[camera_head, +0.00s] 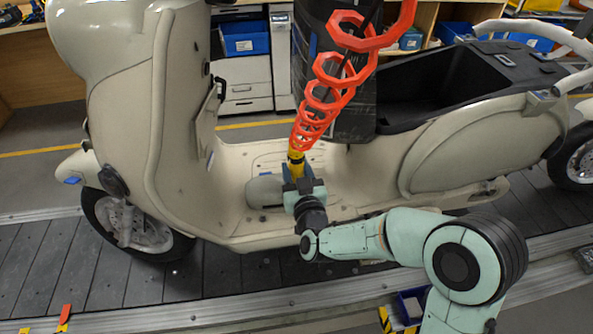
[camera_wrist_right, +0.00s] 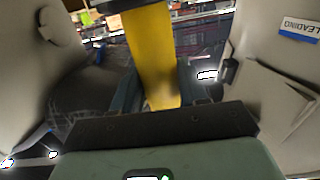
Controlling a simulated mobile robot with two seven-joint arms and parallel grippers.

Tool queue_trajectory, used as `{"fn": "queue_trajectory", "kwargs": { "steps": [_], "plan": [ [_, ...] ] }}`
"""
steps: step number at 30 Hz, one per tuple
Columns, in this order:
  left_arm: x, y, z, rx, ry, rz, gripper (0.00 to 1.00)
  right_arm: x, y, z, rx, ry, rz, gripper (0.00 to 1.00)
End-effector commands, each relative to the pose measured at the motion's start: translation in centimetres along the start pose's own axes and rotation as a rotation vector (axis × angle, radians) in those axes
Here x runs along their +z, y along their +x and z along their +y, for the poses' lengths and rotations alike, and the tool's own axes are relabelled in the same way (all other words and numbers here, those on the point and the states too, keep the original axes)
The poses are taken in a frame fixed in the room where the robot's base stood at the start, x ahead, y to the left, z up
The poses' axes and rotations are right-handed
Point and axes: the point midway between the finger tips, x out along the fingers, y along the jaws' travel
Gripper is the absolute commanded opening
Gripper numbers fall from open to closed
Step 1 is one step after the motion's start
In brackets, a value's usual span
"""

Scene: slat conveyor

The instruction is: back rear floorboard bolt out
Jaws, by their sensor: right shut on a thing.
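The cream scooter (camera_head: 155,110) stands across the slat conveyor. Its floorboard (camera_head: 243,160) lies low between the front shield and the seat body. My right gripper (camera_head: 297,176) is over the floorboard, shut on a yellow air tool (camera_head: 296,156) that hangs from a red coiled hose (camera_head: 322,95). The yellow tool also fills the middle of the right wrist view (camera_wrist_right: 153,55), between the dark fingers. The tool's tip and the rear floorboard bolt are hidden behind my gripper and wrist, so I cannot tell whether they touch. My left gripper is not in view.
The coiled hose runs up past the dark column beside the open seat bay (camera_head: 400,90). The scooter's front shield and seat body flank my gripper. A small dark blue bin (camera_head: 410,305) is at the front edge. Shelves with blue boxes (camera_head: 245,38) stand behind.

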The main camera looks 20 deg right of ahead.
Motion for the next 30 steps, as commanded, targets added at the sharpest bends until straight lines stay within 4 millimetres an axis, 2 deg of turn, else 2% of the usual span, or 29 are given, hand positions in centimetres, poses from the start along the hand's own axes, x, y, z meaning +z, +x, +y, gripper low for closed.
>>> {"fn": "queue_trajectory", "kwargs": {
  "steps": [30],
  "plan": [
    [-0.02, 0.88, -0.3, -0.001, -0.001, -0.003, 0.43, 0.78, 0.02, 0.03, 0.001, 0.001, 0.0, 0.0]
  ]
}}
